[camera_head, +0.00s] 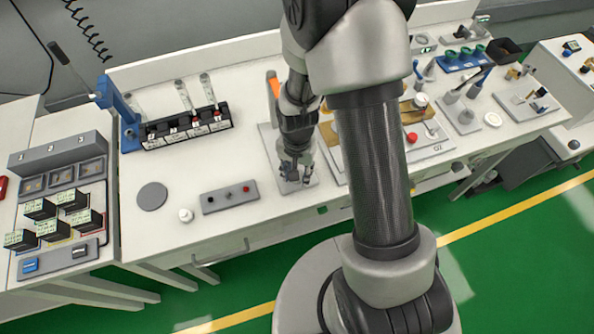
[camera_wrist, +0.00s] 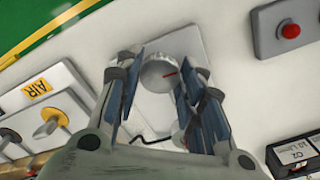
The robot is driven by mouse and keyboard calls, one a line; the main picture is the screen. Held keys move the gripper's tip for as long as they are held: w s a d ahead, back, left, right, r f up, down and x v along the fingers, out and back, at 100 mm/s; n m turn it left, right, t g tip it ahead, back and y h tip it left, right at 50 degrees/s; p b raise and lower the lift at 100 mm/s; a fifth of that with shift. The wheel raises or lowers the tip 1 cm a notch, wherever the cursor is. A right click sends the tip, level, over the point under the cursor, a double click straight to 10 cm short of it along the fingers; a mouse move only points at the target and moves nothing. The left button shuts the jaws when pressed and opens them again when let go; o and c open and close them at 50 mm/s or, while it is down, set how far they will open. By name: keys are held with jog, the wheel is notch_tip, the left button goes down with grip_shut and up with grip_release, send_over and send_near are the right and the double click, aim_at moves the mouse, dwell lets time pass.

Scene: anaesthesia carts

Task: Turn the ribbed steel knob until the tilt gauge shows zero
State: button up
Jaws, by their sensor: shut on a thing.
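In the head view my gripper (camera_head: 291,176) points down at the front part of the pale plate (camera_head: 268,139); the knob is mostly hidden there. An orange-topped upright part (camera_head: 273,86) stands behind, partly covered by my arm. I cannot make out the tilt gauge or its reading.
A grey button box (camera_head: 229,197) lies left of the plate, with a black flowmeter block (camera_head: 187,130) behind it. To the right is a board with a red button (camera_head: 411,137). The wrist view shows a yellow AIR label (camera_wrist: 38,88). The white bench front is mostly clear.

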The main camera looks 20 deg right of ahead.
jog(key=m, duration=0.6)
dwell(0.6)
jog(key=o, duration=1.1)
jog(key=shift+c, duration=0.2)
jog(key=shift+r, duration=0.1)
notch_tip(320, 180, up, 12)
